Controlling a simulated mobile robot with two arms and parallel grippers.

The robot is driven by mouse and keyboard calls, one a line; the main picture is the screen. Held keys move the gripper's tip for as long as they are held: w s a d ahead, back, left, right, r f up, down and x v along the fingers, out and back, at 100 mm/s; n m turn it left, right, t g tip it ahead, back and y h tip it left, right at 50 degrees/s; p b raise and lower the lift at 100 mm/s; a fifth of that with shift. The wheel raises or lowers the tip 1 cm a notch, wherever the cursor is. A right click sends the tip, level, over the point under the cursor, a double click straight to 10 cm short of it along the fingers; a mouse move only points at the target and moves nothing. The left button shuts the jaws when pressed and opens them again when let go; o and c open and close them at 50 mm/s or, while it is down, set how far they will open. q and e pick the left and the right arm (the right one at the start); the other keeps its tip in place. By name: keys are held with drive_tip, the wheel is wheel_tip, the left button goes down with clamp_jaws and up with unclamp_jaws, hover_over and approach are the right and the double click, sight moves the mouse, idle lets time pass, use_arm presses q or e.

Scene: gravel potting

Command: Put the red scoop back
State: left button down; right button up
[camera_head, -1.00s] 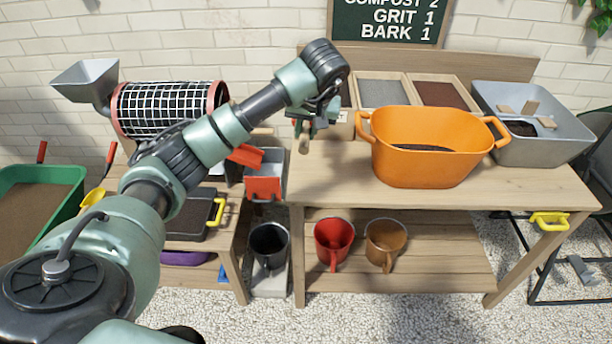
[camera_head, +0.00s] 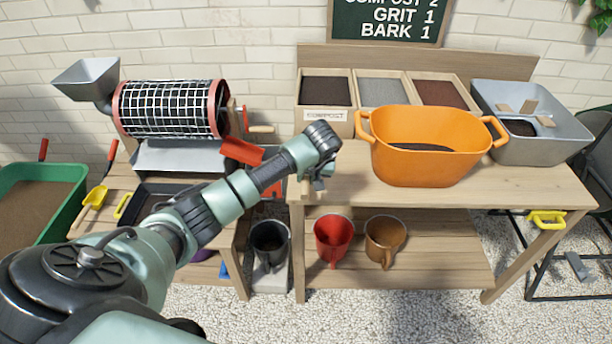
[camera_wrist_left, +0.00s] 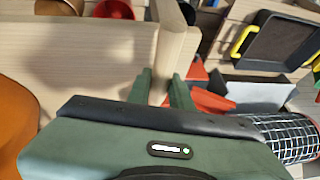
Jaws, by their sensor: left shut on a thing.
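The red scoop (camera_head: 333,240), cup-shaped with a handle, stands on the bench's lower shelf, between a black scoop (camera_head: 269,245) on the left and a brown one (camera_head: 385,240) on the right. My left gripper (camera_head: 316,183) is at the bench top's left end, well above the red scoop and apart from it. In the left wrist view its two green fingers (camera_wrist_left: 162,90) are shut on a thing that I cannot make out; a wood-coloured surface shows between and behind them. My right gripper is not in view.
An orange tub (camera_head: 430,165) and a grey tray (camera_head: 535,148) stand on the bench, with material bins (camera_head: 325,116) behind. A mesh drum sieve (camera_head: 170,110) is on the left, with red angular pieces (camera_head: 240,151) near my forearm. The bench top's front middle is clear.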

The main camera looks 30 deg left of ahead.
use_arm(q)
drive_tip(key=shift+r, duration=0.1)
drive_tip(key=c, duration=1.3)
unclamp_jaws()
drive_tip(key=shift+o, duration=0.2)
